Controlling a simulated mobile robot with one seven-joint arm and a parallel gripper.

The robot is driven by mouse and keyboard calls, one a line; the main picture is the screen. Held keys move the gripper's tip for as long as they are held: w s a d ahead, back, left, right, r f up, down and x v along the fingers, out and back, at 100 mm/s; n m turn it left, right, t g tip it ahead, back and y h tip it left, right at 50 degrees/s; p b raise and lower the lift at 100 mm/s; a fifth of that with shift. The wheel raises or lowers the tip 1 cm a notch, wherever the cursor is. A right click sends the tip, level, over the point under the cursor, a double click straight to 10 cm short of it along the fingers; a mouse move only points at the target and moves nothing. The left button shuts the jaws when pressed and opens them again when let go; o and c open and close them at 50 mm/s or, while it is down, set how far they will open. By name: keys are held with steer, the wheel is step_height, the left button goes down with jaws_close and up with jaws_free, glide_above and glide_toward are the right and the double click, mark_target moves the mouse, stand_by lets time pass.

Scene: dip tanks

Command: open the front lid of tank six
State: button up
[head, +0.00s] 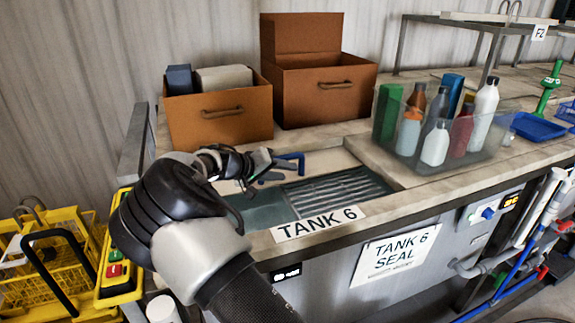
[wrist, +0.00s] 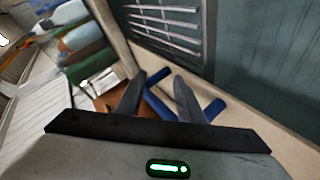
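Tank six (head: 400,262) is set into the bench, with a "TANK 6" label (head: 318,223) on its front edge. Its top shows a slatted grey panel (head: 345,190) beside a plain dark teal panel (head: 262,208); the wrist view shows the slats (wrist: 165,22) and teal surface (wrist: 262,50) too. I cannot tell which panel is the front lid. A blue bar handle (head: 293,157) is at the far side, and it also shows in the wrist view (wrist: 214,109). My gripper (head: 277,170) is at this handle, fingers apart (wrist: 160,82). The right finger hides part of the handle; contact is unclear.
Two brown boxes (head: 218,137) (head: 325,97) stand behind the tank. A clear bin (head: 424,156) of bottles stands right of it. A "TANK 6 SEAL" sign (head: 395,255) is on the front. A yellow button box (head: 115,271) and yellow basket (head: 35,275) are at left.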

steer(key=s+a+r+n+t+y+b, duration=0.1)
steer(key=s+a+n+t+b, duration=0.15)
steer(key=n, duration=0.45)
steer(key=s+a+r+n+t+b, duration=0.2)
steer(key=s+a+n+t, duration=0.15)
steer(key=n, duration=0.25)
steer(key=shift+t, duration=0.3)
steer(key=x, duration=0.6)
steer(key=p+x, duration=0.1)
steer(key=x, duration=1)
steer(key=shift+w+a+f+p, duration=0.2)
steer(key=shift+w+f+p, duration=0.1)
steer(key=shift+w+p, duration=0.15)
jaws_close()
